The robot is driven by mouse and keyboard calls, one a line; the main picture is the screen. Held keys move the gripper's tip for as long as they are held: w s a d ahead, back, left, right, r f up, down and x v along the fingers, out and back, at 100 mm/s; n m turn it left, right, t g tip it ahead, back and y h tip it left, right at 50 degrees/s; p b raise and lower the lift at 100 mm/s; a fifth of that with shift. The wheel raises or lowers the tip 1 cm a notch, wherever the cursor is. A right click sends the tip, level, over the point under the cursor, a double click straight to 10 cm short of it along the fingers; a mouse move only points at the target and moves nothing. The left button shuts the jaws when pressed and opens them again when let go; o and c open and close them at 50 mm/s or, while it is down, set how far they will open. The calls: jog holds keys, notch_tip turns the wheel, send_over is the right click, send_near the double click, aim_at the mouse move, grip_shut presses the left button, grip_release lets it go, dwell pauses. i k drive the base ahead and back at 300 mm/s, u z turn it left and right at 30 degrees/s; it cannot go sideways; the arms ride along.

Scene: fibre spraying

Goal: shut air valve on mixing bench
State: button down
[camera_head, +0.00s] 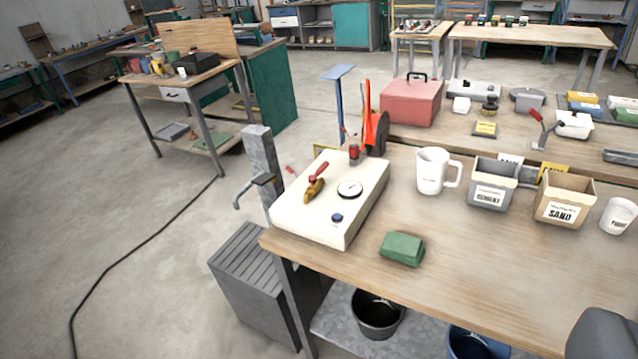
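The mixing bench (460,265) is a wooden-topped table at the right. A cream-white box (318,226) sits on its left end. On the box is a brass valve (313,190) with a red lever (319,171), likely the air valve. The lever slants up to the right; I cannot tell whether it is open or shut. A round gauge (350,189) and a blue knob (337,217) are beside it. A rounded dark grey part at the lower right may belong to my gripper (603,335). Its fingers are not shown, and it is well apart from the valve.
A green block (402,249), white mug (436,171), cement bin (492,186) and sand bin (564,201) stand on the bench. A metal post with a tap (262,160) stands behind the left end. A slatted grey unit (262,285) is below.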

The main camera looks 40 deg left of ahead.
aim_at(312, 178)
jog(key=k, duration=0.9)
jog(key=u, duration=0.6)
jog(key=i, duration=2.2)
jog(key=z, duration=0.55)
